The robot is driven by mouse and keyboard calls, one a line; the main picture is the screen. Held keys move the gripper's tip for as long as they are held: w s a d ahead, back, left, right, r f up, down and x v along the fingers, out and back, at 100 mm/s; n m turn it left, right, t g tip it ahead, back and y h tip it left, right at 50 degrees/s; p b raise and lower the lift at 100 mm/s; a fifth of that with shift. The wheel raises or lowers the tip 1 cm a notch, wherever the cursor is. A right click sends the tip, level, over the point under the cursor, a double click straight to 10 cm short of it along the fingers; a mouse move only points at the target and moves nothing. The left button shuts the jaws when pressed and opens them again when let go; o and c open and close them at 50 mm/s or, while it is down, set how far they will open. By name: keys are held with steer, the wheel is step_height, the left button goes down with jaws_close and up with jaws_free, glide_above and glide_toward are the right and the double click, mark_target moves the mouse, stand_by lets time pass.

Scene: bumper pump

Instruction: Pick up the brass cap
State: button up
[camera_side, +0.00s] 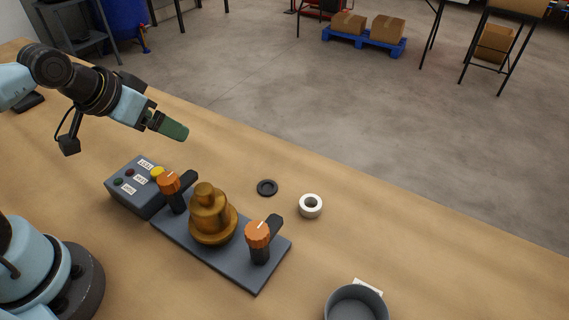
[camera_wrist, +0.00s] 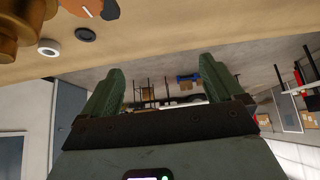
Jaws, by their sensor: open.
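A stepped brass piece (camera_side: 212,222) stands upright in the middle of a dark grey base plate (camera_side: 222,262), with a narrower rounded knob on top. I cannot tell where the brass cap ends and any brass body below begins. Part of the brass shows at the upper left edge of the wrist view (camera_wrist: 8,38). My gripper (camera_side: 178,129) is up and to the left of the brass in the side view, apart from it. In the wrist view its two green fingers (camera_wrist: 162,66) are spread with nothing between them.
Orange-topped clamps (camera_side: 257,234) (camera_side: 169,182) flank the brass on the plate. A grey button box (camera_side: 138,188) stands at the left. A black ring (camera_side: 267,187), a white ring (camera_side: 311,206) and a grey round bin (camera_side: 357,303) lie rightward. The far right table is clear.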

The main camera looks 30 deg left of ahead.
steer(key=d+r+m+g+h, duration=0.1)
steer(key=d+r+m+g, duration=0.15)
steer(key=d, duration=0.45)
steer(key=m+g+y, duration=0.1)
steer(key=g, duration=0.4)
glide_toward(204, 188)
steer(key=shift+s+f, duration=0.2)
steer(key=shift+s, duration=0.2)
step_height(204, 188, down, 7)
steer(key=shift+r, duration=0.2)
steer(key=shift+w+f, duration=0.15)
steer(key=shift+f, duration=1.15)
steer(key=shift+w+f, duration=0.1)
steer(key=shift+f, duration=1.25)
steer(key=shift+c, duration=0.2)
steer(key=c, duration=1.3)
steer(key=shift+r, duration=0.2)
